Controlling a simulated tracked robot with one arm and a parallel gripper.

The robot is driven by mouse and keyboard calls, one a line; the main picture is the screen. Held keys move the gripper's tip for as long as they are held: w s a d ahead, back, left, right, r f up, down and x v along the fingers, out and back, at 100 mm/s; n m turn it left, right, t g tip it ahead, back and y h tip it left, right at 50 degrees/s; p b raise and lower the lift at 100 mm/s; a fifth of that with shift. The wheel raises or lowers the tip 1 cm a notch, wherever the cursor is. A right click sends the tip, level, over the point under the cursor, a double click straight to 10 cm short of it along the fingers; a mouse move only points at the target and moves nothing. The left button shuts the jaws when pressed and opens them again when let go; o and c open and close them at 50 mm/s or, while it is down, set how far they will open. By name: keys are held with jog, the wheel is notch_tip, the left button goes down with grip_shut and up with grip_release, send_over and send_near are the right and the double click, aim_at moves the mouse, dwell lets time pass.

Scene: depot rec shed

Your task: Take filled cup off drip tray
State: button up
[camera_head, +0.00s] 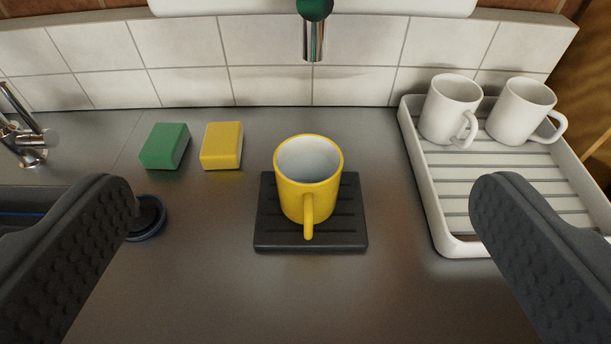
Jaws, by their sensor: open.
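A yellow cup (298,198) stands upright on a black slatted drip tray (311,241) in the middle of the counter. Its handle points toward me. Its inside looks pale grey-white; I cannot tell whether that is liquid or the bare lining. My gripper (305,205) is wide open and empty, with one dark ribbed finger at the left and one at the right. The cup is between and beyond the fingers, touching neither. A spout (313,40) with a green top hangs above and behind the cup.
A white dish rack (462,246) with two white mugs (450,108) stands at the right. A green sponge (164,146) and a yellow sponge (221,146) lie at the back left. A dark round plug (150,217) is by the left finger. A tap (31,146) stands far left. The front counter is clear.

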jog(key=w+f+p, duration=0.5)
jog(key=f+p, duration=0.2)
jog(key=p, duration=0.1)
jog(key=g+p, duration=0.1)
jog(key=p, duration=0.5)
send_near(309, 188)
jog(key=shift+w+r+p+x, duration=0.1)
jog(key=shift+r+x, duration=0.1)
jog(key=shift+x, duration=1.5)
jog(key=shift+w+r+p+x, duration=0.1)
jog(key=shift+r+x, duration=0.1)
jog(key=shift+x, duration=1.5)
jog(key=shift+w+r+p+x, duration=0.1)
jog(key=shift+r+x, duration=0.1)
jog(key=shift+x, duration=1.45)
jog(key=shift+w+f, duration=0.4)
jog(key=shift+w, duration=0.25)
jog(key=shift+r, duration=0.1)
jog(key=c, duration=2.1)
jog(key=shift+c, duration=0.2)
